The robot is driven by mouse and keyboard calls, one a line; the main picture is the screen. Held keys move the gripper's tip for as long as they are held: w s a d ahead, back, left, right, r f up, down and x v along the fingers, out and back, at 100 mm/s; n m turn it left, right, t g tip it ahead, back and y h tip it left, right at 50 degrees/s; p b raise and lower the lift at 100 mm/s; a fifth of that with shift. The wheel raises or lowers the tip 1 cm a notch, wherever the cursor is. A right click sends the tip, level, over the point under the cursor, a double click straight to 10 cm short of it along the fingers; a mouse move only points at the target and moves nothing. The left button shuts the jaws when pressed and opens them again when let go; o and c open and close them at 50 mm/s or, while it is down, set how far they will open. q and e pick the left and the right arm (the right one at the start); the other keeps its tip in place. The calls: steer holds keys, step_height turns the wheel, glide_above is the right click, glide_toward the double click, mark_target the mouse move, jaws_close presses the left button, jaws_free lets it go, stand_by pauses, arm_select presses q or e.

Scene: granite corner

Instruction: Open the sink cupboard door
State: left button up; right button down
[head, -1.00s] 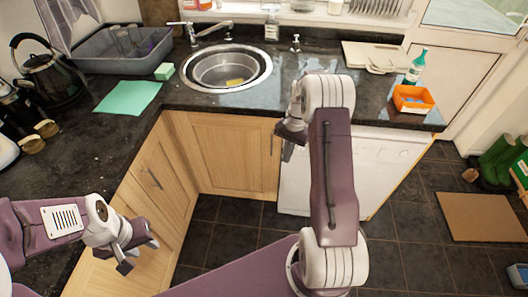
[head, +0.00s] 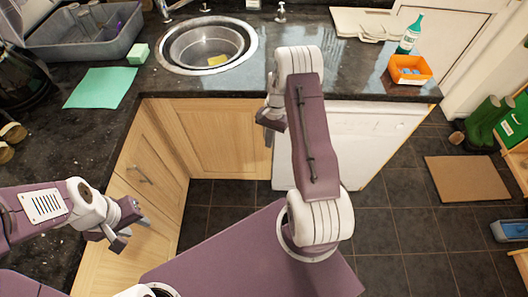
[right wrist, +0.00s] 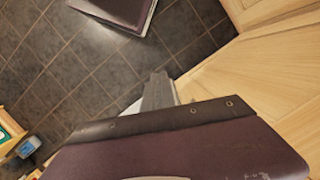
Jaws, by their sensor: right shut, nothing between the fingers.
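The sink cupboard door (head: 215,138) is a pale wood panel below the sink (head: 207,44), and it looks closed. It also shows at the right of the right wrist view (right wrist: 270,80). My right gripper (head: 268,122) is shut and empty in front of the door's right edge, near the white appliance. It hides that edge, so I cannot make out the handle or tell whether the gripper touches it. In the right wrist view its fingers (right wrist: 158,92) are together. My left gripper (head: 133,230) is open and empty at the lower left, near the side cupboard.
A side cupboard (head: 135,185) with a bar handle stands left of the door, at an angle. A white appliance (head: 360,150) stands to the right. The dark tiled floor (head: 400,230) is clear in front.

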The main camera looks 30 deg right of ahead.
steer(key=a, duration=0.1)
steer(key=s+a+f, duration=0.1)
steer(key=s+a, duration=0.1)
steer(key=shift+s+a+f+p, duration=0.25)
steer(key=shift+a+f+p, duration=0.05)
steer(key=shift+a+p, duration=0.05)
stand_by(1.5)
